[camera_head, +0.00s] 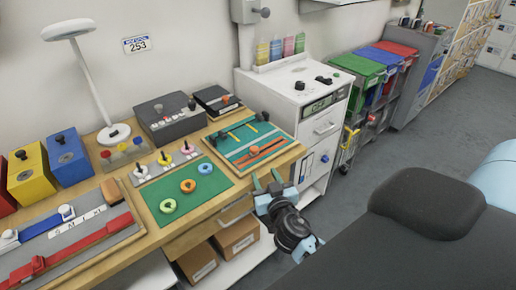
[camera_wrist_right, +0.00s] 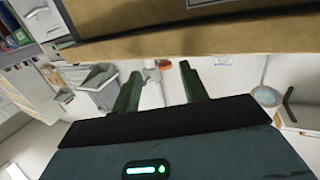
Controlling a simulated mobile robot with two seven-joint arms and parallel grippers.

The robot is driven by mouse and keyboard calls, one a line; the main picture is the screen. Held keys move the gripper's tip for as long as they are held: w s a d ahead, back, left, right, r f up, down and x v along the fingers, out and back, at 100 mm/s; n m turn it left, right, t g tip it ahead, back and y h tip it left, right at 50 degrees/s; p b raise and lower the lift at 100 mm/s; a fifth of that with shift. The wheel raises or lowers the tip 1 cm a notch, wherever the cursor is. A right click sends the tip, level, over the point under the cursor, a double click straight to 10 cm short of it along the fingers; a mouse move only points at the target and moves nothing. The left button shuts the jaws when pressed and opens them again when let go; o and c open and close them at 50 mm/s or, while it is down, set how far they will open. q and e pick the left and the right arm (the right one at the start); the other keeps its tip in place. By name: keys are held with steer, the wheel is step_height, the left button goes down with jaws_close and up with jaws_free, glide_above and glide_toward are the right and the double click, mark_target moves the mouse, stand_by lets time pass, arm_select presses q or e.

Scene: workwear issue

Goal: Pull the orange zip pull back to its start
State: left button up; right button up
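The orange zip pull (camera_head: 254,150) is a small knob on an orange strip, on a teal board (camera_head: 224,146) at the right end of the wooden table. My right gripper (camera_head: 266,180) is in front of the table's edge, on the near side of the board and apart from the pull. In the right wrist view its two green fingers (camera_wrist_right: 160,70) are spread with nothing gripped. A small orange-red thing (camera_wrist_right: 165,64) shows beyond them; I cannot tell whether it is the pull. My left gripper is not in view.
A green mat with several coloured rings (camera_head: 188,186) lies left of the board. A white cabinet (camera_head: 287,105) stands just behind and right of it. The table's front edge (camera_wrist_right: 180,40) fills the top of the wrist view. Cardboard boxes (camera_head: 235,236) sit below the table.

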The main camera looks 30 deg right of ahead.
mark_target(255, 148)
steer(key=shift+t, duration=0.3)
steer(key=x, duration=0.3)
steer(key=r+x, duration=0.1)
steer(key=x, duration=0.2)
steer(key=r+x, duration=0.1)
steer(key=x, duration=0.3)
steer(key=shift+w+a+r, duration=0.1)
steer(key=shift+w+a, duration=0.05)
steer(key=shift+w+d, duration=0.2)
steer(key=shift+w, duration=0.1)
steer(key=shift+s+a+r, duration=0.15)
steer(key=shift+s+r, duration=0.2)
steer(key=shift+r, duration=0.1)
steer(key=shift+w+f, duration=0.1)
steer(key=shift+w, duration=0.1)
steer(key=shift+w+f, duration=0.15)
steer(key=shift+f, duration=0.05)
steer(key=shift+c, duration=0.4)
steer(key=shift+s+r, duration=0.1)
steer(key=shift+s, duration=0.15)
steer(key=shift+c, duration=1.1)
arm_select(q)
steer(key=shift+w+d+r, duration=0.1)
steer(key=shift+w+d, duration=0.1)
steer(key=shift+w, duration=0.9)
arm_select(e)
steer(key=shift+a, duration=0.1)
jaws_close()
